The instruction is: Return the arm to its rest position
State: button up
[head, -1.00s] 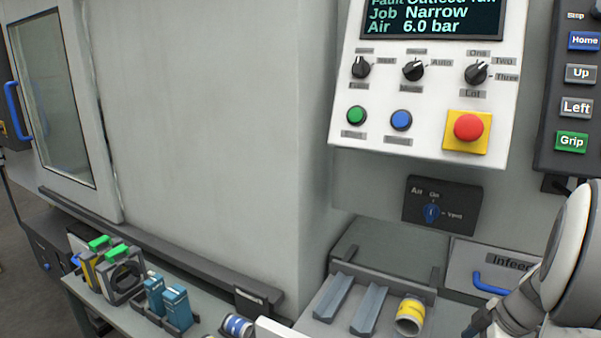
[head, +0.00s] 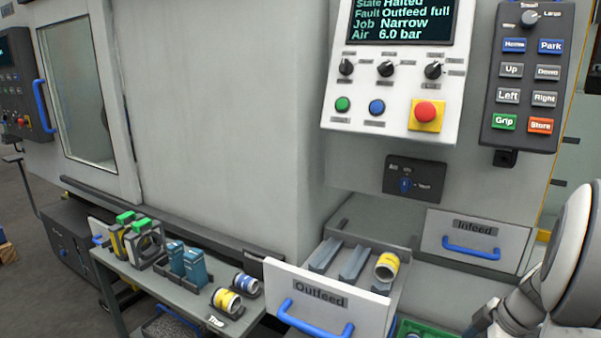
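Part of my own arm (head: 545,270) shows at the lower right of the head view, a white rounded link with grey joints. My gripper is not visible; the arm runs out of the frame at the bottom right. The arm is in front of the machine, to the right of the Infeed drawer (head: 474,237).
The Outfeed drawer (head: 320,296) stands pulled out, with a yellow-banded cylinder (head: 387,266) beside grey rails. The Infeed drawer is shut. A side table (head: 190,290) holds tools, blue blocks and two banded cylinders. A control panel (head: 392,100) reads "Halted, Outfeed full". A button pendant (head: 522,75) hangs right.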

jog(key=s+a+r+m+h+p, duration=0.1)
jog(key=s+a+r+m+p, duration=0.1)
jog(key=a+r, duration=0.4)
jog(key=s+a+r+m+h+p, duration=0.1)
jog(key=s+a+r+m+p, duration=0.2)
jog(key=a+r+m+p, duration=0.2)
jog(key=s+a+r+m+h+p, duration=0.1)
jog(key=s+a+r+m+p, duration=0.1)
jog(key=a+r+m+p, duration=0.2)
jog(key=a+r, duration=0.3)
jog(key=a, duration=0.3)
jog(key=shift+s+a+r+m+h, duration=0.15)
jog(key=shift+s+a+m+h, duration=0.15)
jog(key=shift+s+m+h, duration=0.1)
jog(key=shift+w, duration=0.1)
jog(key=shift+c, duration=0.2)
